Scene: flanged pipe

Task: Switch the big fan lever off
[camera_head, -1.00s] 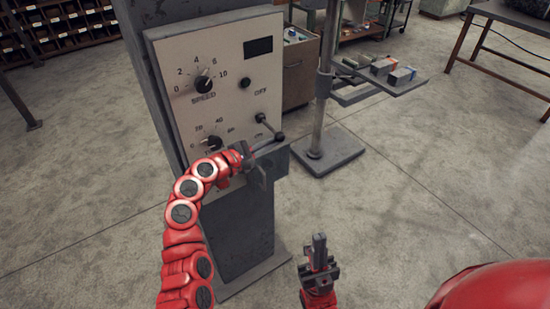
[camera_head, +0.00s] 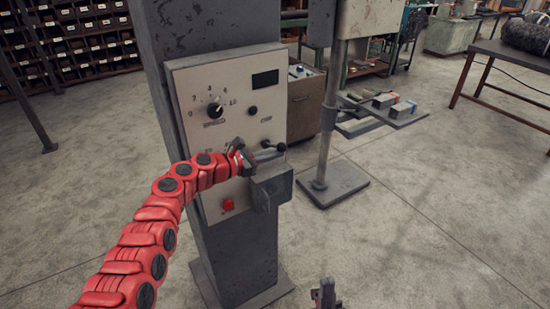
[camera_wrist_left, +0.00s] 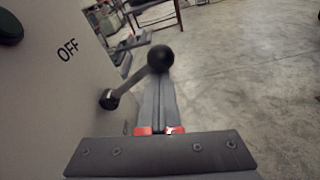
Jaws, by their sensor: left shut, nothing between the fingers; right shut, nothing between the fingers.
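The lever is a thin rod with a black ball knob (camera_head: 281,147) on the right side of the control panel (camera_head: 190,100). In the head view it points right, nearly level. In the left wrist view the black knob (camera_wrist_left: 160,58) stands just beyond my left fingertips, and its rod runs down left to a dark pivot (camera_wrist_left: 109,99). An "OFF" label (camera_wrist_left: 67,50) is on the panel above. My left gripper (camera_head: 262,157) is shut and empty, close below the lever; I cannot tell if it touches. My right gripper (camera_head: 325,290) is shut and empty, low at the bottom edge.
The panel also carries a dial (camera_head: 215,110), a dark display (camera_head: 265,79) and a red button (camera_head: 228,205). A stand with a grey base (camera_head: 333,187) is to the right.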

